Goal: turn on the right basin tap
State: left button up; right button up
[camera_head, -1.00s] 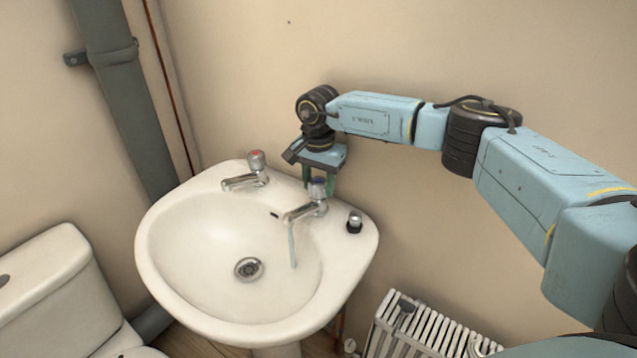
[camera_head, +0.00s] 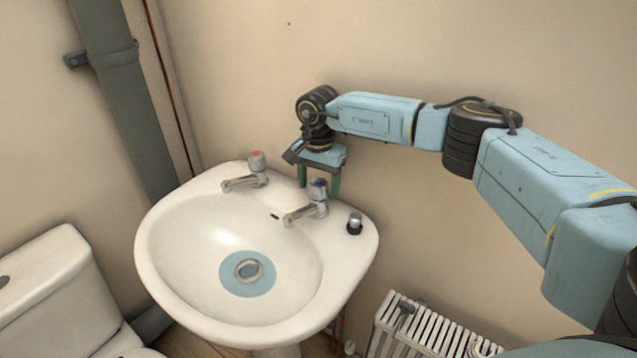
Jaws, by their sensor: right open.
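The right basin tap (camera_head: 305,212) is chrome with a blue-marked head and stands on the back right rim of the white basin (camera_head: 160,240). No water stream shows under its spout now. A flat pale blue disc (camera_head: 232,284), perhaps pooled water, lies around the drain (camera_head: 248,270). My right gripper (camera_head: 319,183) is open, pointing down from above. Its two green fingers stand apart on either side of the tap head, with a gap visible. The exact depth of the fingers against the head is hard to judge. My left gripper is not in view.
A red-marked left tap (camera_head: 258,168) stands on the basin's back left. A small black-and-chrome fitting (camera_head: 354,223) sits on the right rim. A toilet cistern (camera_head: 45,285) is at lower left, a radiator (camera_head: 430,328) at lower right, and a grey pipe (camera_head: 125,100) runs up the wall.

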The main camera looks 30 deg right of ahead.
aim_at(319, 181)
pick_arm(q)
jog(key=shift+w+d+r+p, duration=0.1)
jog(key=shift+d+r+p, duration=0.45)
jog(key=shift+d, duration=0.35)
pick_arm(e)
notch_tip(319, 181, up, 13)
jog(key=shift+r, duration=0.15)
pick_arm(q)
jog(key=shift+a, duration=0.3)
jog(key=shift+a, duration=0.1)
